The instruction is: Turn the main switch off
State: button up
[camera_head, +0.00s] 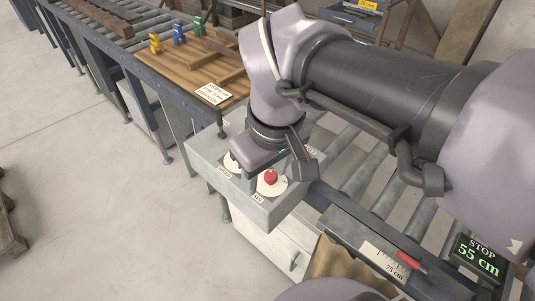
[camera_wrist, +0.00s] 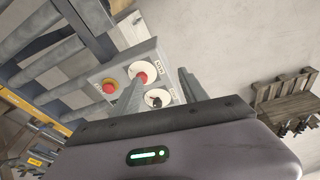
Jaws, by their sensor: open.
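The red knob (camera_head: 270,177) shows in the head view too. The labels are too small to read surely, so I cannot tell which is the main switch. My gripper (camera_wrist: 162,77) is open and empty over the panel, its fingers either side of the disc area.
A wooden board (camera_head: 175,67) with coloured figures (camera_head: 179,35) lies beyond the box. A roller conveyor (camera_head: 362,170) runs at right, beside a scale and a display (camera_head: 479,255) reading STOP 55 cm. The floor at left is mostly clear.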

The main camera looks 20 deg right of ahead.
jog(key=w+r+n+g+h+p, duration=0.2)
jog(key=w+r+n, duration=0.1)
jog(key=w+n, duration=0.2)
jog(key=n+g+h+p, duration=0.1)
jog(key=n+h+p, duration=0.15)
jog(key=n, duration=0.35)
send_near(271, 174)
jog(key=b+x, duration=0.8)
jog(key=shift+f+b, duration=0.3)
jog(key=shift+f, duration=0.1)
grip_shut()
jog(key=shift+r, duration=0.1)
